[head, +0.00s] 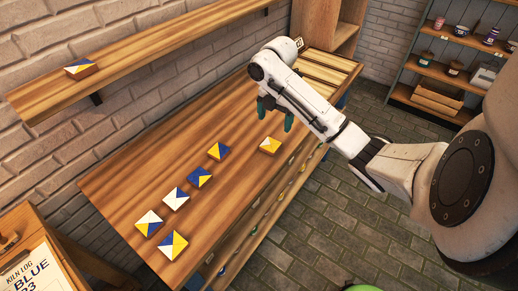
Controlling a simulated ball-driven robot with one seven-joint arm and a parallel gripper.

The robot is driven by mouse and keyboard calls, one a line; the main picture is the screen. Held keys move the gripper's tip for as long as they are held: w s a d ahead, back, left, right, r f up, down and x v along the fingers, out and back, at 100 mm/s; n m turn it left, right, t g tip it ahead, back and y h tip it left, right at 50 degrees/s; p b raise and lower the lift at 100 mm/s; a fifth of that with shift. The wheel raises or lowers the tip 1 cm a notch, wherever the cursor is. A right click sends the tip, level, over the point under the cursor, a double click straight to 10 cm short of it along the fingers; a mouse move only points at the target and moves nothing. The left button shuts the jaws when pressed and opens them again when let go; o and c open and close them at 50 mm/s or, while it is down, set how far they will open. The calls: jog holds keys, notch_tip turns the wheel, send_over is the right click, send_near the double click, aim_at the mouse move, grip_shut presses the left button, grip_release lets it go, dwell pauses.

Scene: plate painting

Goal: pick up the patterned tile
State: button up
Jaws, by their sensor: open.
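Several patterned tiles lie on the wooden workbench (150,184). A yellow and white tile (270,145) lies apart, nearest my gripper. A blue and yellow tile (219,151), a mostly blue tile (199,178), a white and blue tile (176,198), a white tile with some colour (148,223) and a yellow, white and blue tile (173,245) form a loose row to the front left. One more tile (80,69) sits on the wall shelf. My gripper (275,112) is open and empty above the bench, behind the yellow and white tile.
The wooden wall shelf (150,50) runs above the bench along the brick wall. A wooden cabinet with a kiln log sheet (28,275) stands at the lower left. Shelves with pots (452,70) stand at the upper right. The bench's back left is bare.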

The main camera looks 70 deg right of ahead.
aim_at(271, 145)
jog(key=shift+n, duration=0.3)
jog(key=f+b, duration=0.2)
jog(key=f, duration=0.1)
jog(key=f+b, duration=0.1)
jog(key=shift+w+a+f, duration=0.2)
jog(key=shift+a, duration=0.1)
jog(key=shift+f+b, duration=0.65)
jog(key=shift+f, duration=0.5)
jog(key=shift+w+d+f, duration=0.1)
jog(key=shift+w+f, duration=0.05)
jog(key=shift+f, duration=1.95)
jog(key=shift+c, duration=0.4)
jog(key=c, duration=1.1)
jog(key=shift+r, duration=0.1)
jog(key=shift+c, duration=0.2)
